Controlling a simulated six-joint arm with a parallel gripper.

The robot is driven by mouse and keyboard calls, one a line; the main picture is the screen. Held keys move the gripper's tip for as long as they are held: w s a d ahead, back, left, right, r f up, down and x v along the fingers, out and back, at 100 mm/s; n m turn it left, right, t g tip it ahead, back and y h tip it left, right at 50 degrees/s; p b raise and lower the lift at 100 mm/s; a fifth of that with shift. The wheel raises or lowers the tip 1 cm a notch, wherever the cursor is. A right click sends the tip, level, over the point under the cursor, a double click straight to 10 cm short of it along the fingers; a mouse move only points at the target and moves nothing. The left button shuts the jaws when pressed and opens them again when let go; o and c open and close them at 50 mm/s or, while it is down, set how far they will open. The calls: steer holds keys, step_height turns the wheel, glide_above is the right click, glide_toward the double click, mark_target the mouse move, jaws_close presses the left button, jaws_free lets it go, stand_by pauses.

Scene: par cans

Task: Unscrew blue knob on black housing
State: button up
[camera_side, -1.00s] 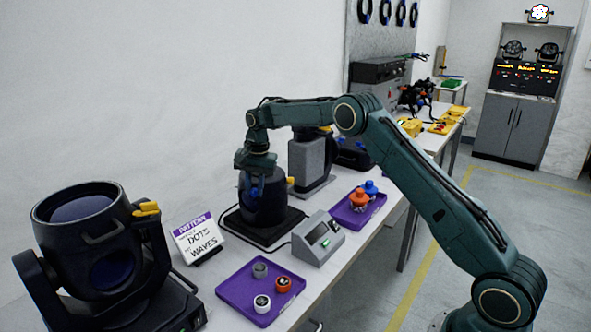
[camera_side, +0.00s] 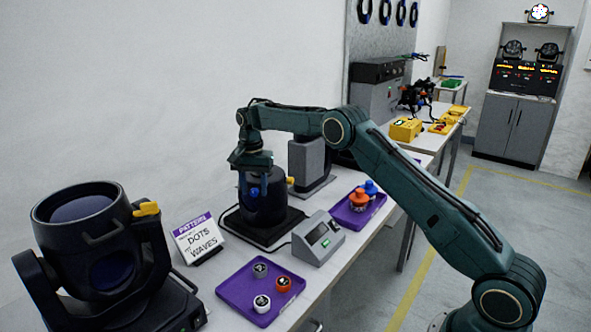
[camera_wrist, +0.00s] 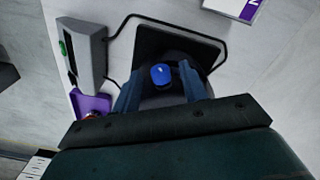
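The blue knob (camera_wrist: 161,75) sits on the black housing (camera_wrist: 160,55) in the wrist view. In the side view, the black housing (camera_side: 265,206) stands upright on a black base plate, and the blue knob (camera_side: 254,192) shows on it, just below my gripper. My gripper (camera_wrist: 162,82) is open, with one blue-grey finger on each side of the knob in the picture and a gap to both. My gripper (camera_side: 250,184) points down in the side view. I cannot tell how far the fingertips reach along the knob.
A grey control box (camera_side: 320,240) stands right of the housing. A purple tray (camera_side: 240,290) with several small round parts lies in front. Another purple tray (camera_side: 345,216) holds an orange and a blue knob. A sign (camera_side: 198,238) and a large black lamp (camera_side: 95,245) stand left.

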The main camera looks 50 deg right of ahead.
mark_target(254, 190)
steer(key=shift+r, duration=0.1)
steer(key=shift+a+r, duration=0.1)
steer(key=shift+r, duration=5.7)
steer(key=s+a+h, duration=0.1)
steer(key=a+t+h, duration=0.1)
steer(key=a, duration=0.1)
steer(key=s+a+t+h, duration=0.1)
steer(key=a+h, duration=0.1)
steer(key=shift+s+a+r, duration=0.1)
steer(key=shift+s+r, duration=0.25)
steer(key=shift+r, duration=0.05)
